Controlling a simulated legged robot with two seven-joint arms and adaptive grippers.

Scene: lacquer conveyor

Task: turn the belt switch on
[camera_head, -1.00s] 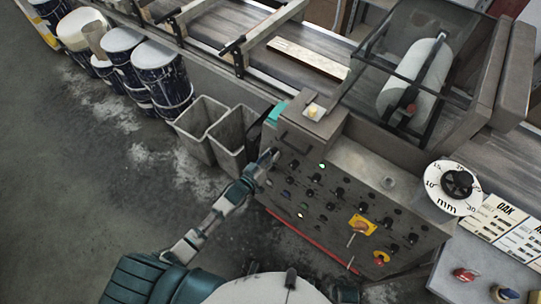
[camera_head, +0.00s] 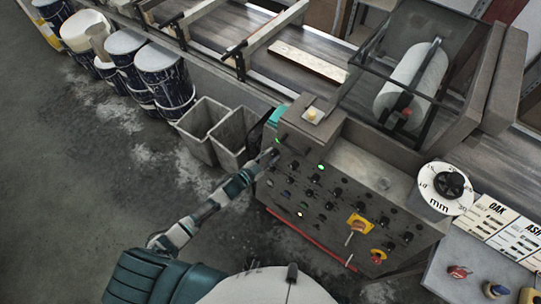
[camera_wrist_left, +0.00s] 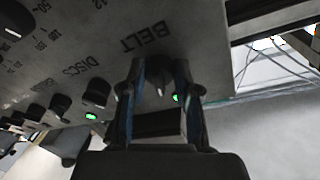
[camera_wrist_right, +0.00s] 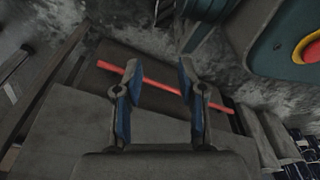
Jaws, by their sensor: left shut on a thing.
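The control panel (camera_head: 345,207) carries several dark knobs and small lamps. In the left wrist view the belt switch (camera_wrist_left: 160,90) is a dark knob under the printed word BELT. My left gripper (camera_wrist_left: 158,98) has its fingers on both sides of it and is shut on it; the fingers hide part of the knob. A green lamp (camera_wrist_left: 175,97) beside the switch is lit. In the head view my left gripper (camera_head: 272,155) is at the panel's upper left corner. My right gripper (camera_wrist_right: 159,100) is open and empty in its wrist view.
The discs knob (camera_wrist_left: 97,92) is close by with a lit green lamp. A yellow-backed switch (camera_head: 358,224) sits lower on the panel. Grey bins (camera_head: 203,125) stand left of the machine. A red bar (camera_wrist_right: 150,80) runs behind the right fingers.

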